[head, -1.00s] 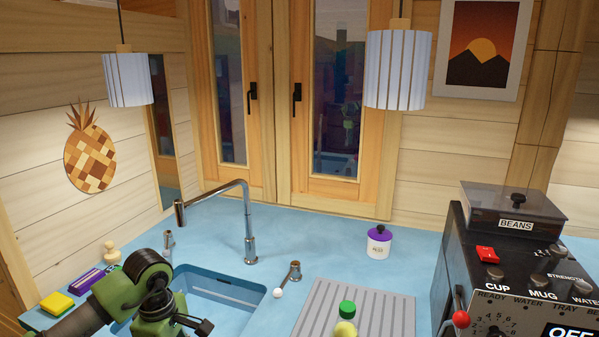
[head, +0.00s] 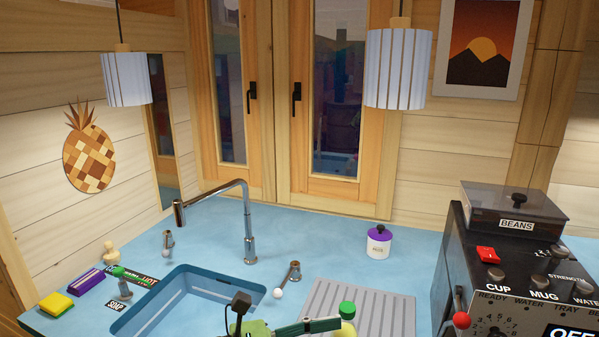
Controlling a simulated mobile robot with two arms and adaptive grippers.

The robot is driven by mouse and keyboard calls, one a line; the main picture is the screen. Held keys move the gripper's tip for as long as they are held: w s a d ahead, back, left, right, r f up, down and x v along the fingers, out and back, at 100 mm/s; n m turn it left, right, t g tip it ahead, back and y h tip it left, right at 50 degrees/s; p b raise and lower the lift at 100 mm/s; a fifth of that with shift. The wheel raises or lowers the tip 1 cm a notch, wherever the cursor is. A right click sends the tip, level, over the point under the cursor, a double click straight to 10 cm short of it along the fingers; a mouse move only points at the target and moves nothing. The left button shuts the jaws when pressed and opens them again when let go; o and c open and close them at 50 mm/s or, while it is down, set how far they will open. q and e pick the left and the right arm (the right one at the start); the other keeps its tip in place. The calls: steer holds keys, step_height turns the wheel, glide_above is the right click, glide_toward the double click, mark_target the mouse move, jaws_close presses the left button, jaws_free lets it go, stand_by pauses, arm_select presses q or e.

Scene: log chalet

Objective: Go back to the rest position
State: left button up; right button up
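Part of a green and black arm of mine (head: 256,328), likely my left, shows at the bottom middle of the head view, over the front edge of the sink. A black piece stands up from it and a dark green bar reaches right, close to a green-capped bottle. I cannot make out its fingertips or whether they are open or shut. I see nothing held in it. My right gripper is not in view.
The blue sink (head: 150,320) has a tall faucet (head: 249,230) behind it. A green-capped bottle (head: 347,308) stands by the grey drainer (head: 388,309). A sponge (head: 57,306) lies at left. The coffee machine (head: 470,270) stands at right; a purple-lidded jar (head: 378,243) is behind.

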arm_select(q)
steer(key=w+a+r+n+t+y, duration=0.3)
steer(key=a+n+t, duration=0.2)
steer(key=n+t, duration=0.45)
steer(key=w+a+r+n+t+y, duration=0.2)
steer(key=w+a+r+n+t, duration=0.3)
steer(key=n, duration=0.7)
steer(key=s+a+f+n+g+y, duration=0.1)
steer(key=s+a+f+n+y, duration=0.1)
steer(key=a+f+n+y, duration=0.5)
steer(key=s+a+f+n+g+y, duration=0.2)
steer(key=a+f+n+y, duration=0.4)
steer(key=a+f+n, duration=0.3)
steer(key=s+f+n+g, duration=0.4)
steer(key=s+f+g, duration=0.2)
steer(key=s+f, duration=0.5)
steer(key=s+f+n+g, duration=0.55)
steer(key=s+f, duration=0.25)
steer(key=s, duration=0.6)
step_height(320, 180, down, 32)
steer(key=s+m+g+b, duration=0.1)
steer(key=s+g+b, duration=0.1)
steer(key=b, duration=0.4)
steer(key=s+a+f+g+b, duration=0.1)
steer(key=s+a+f+b, duration=0.2)
steer(key=s+f, duration=1.4)
step_height(320, 180, down, 4)
steer(key=shift+r+h+b, duration=0.1)
steer(key=shift+h+b, duration=0.2)
steer(key=shift+b, duration=0.2)
